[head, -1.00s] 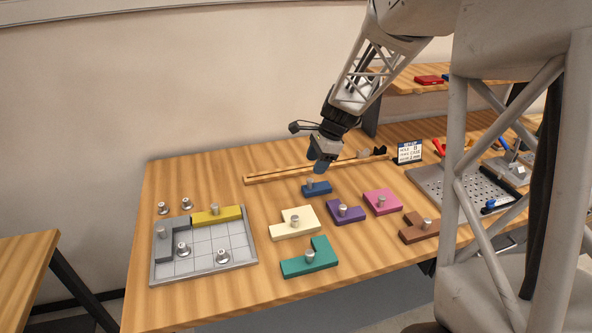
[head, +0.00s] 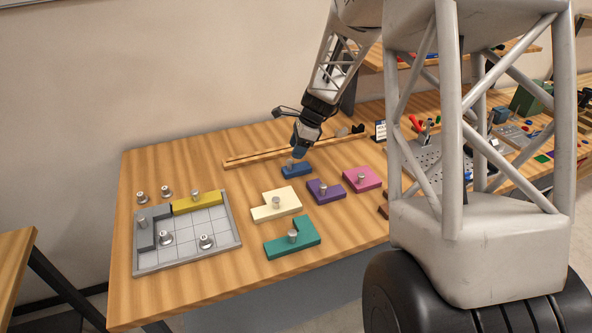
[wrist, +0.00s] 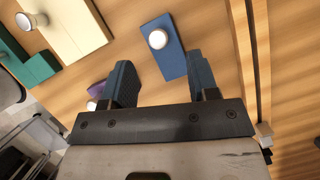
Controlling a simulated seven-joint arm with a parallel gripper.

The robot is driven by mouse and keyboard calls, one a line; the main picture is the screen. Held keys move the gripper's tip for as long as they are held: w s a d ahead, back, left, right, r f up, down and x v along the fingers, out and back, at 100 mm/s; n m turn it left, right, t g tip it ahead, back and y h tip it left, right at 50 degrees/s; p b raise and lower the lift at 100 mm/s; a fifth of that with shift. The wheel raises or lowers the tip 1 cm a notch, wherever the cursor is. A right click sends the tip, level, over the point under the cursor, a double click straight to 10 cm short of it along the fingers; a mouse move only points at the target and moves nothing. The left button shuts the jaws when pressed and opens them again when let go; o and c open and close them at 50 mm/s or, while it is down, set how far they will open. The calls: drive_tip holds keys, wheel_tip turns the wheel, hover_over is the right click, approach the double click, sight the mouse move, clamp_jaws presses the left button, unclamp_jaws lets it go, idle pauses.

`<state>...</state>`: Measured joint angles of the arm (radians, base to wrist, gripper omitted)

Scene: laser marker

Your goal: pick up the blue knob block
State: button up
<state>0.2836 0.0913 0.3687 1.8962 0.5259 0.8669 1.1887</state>
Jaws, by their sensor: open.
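The blue knob block (head: 297,171) is a small flat blue bar with a silver knob, lying on the wooden table near the long wooden rail. My gripper (head: 299,152) is right above it in the head view. In the wrist view the blue block (wrist: 167,57) lies ahead of my open gripper (wrist: 161,82). Its near end shows between the two blue fingers and its knob is beyond the fingertips. The gripper holds nothing. I cannot tell the exact height of the fingers above the block.
Purple (head: 326,190), pink (head: 361,178), cream (head: 276,204) and teal (head: 292,239) knob blocks lie close by. A grey tray (head: 237,239) with a yellow block (head: 197,203) is at the left. The wooden rail (head: 253,158) runs behind the blue block.

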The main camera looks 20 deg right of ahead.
sight(290, 161)
drive_tip(key=shift+a+f, duration=0.3)
drive_tip(key=shift+f, duration=0.35)
drive_tip(key=shift+f, duration=0.1)
drive_tip(key=shift+x, duration=2.5)
drive_tip(key=shift+a, duration=0.15)
drive_tip(key=shift+c, duration=0.4)
clamp_jaws()
